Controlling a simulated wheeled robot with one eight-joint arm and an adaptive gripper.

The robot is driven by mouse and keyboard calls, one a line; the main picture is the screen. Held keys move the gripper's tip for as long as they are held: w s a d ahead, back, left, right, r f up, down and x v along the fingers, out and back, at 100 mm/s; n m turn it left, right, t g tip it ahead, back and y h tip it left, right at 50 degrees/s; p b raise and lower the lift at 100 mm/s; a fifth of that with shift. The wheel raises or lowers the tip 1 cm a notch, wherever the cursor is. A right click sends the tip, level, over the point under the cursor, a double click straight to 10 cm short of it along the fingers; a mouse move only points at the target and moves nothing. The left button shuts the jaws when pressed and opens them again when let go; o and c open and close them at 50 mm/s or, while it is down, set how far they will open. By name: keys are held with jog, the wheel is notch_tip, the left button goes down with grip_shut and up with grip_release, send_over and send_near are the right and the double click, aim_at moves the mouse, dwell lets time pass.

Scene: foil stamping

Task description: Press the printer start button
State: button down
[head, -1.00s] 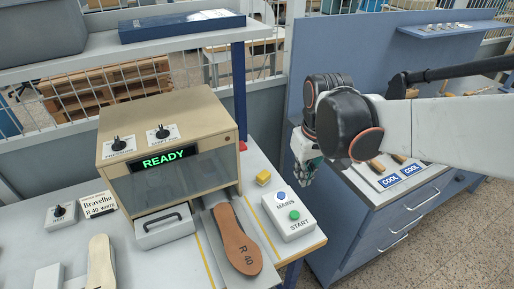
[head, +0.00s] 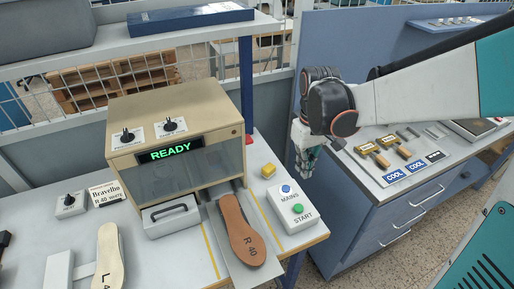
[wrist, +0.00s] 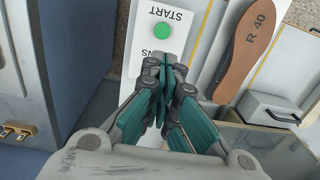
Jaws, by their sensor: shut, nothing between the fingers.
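The printer (head: 170,140) is a beige box with a green READY display (head: 170,150). To its right a white control box (head: 281,215) carries a blue MAINS button (head: 286,189) and a green START button (head: 298,209). In the wrist view the green START button (wrist: 163,31) shows beyond the fingertips, and the fingers cover the MAINS button. My gripper (head: 305,172) is shut and empty, pointing down, to the right of and above the control box in the head view. In the wrist view its fingertips (wrist: 166,68) are together, apart from the button.
A brown R 40 insole (head: 237,228) lies on the plate in front of the printer. A blue cabinet (head: 375,215) with tools on top stands to the right.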

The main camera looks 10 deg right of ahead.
aim_at(297, 204)
jog(key=f+b, duration=0.2)
jog(key=f, duration=0.4)
jog(key=f+b, duration=0.2)
jog(key=f, duration=0.5)
jog(key=shift+s+a+f+b, duration=0.15)
jog(key=shift+s+f+b, duration=0.05)
jog(key=shift+f+b, duration=0.1)
jog(key=shift+f, duration=0.1)
jog(key=shift+s+f+b, duration=0.15)
jog(key=shift+f+b, duration=0.7)
jog(key=shift+f, duration=0.2)
notch_tip(297, 204, up, 14)
jog(key=p, duration=0.6)
jog(key=shift+w, duration=0.3)
jog(key=shift+r, duration=0.15)
